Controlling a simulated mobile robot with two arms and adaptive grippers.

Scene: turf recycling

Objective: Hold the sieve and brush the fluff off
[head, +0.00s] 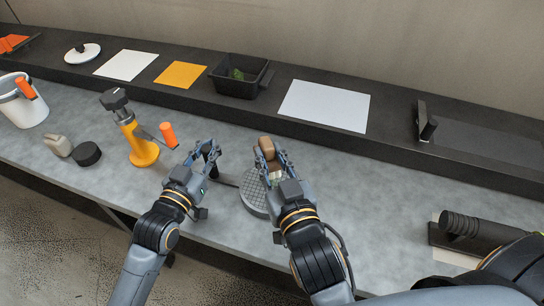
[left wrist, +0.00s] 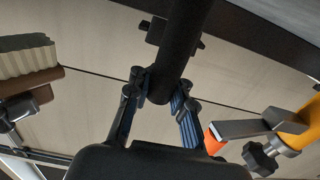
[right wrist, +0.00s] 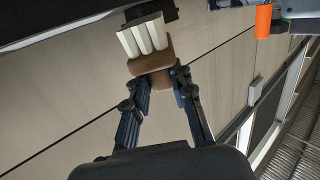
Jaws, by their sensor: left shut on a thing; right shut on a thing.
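The sieve (head: 254,194) is a round grey mesh disc in the head view, with a dark handle reaching left. My left gripper (head: 212,152) is shut on that handle; the left wrist view shows the black handle (left wrist: 172,65) between its fingers. My right gripper (head: 268,158) is shut on a brush (head: 267,146) with a brown body, beside and partly over the sieve. The right wrist view shows the brush body (right wrist: 150,64) and its cream bristles. My right gripper hides part of the mesh. A pale green patch shows by the brush; I cannot tell whether it is fluff.
A black tray (head: 236,88) with green bits stands on the back ledge among white sheets (head: 325,104) and an orange sheet (head: 181,74). A yellow stand (head: 141,148) with an orange-handled clamp is left of my left gripper. A white bucket (head: 22,107) stands far left.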

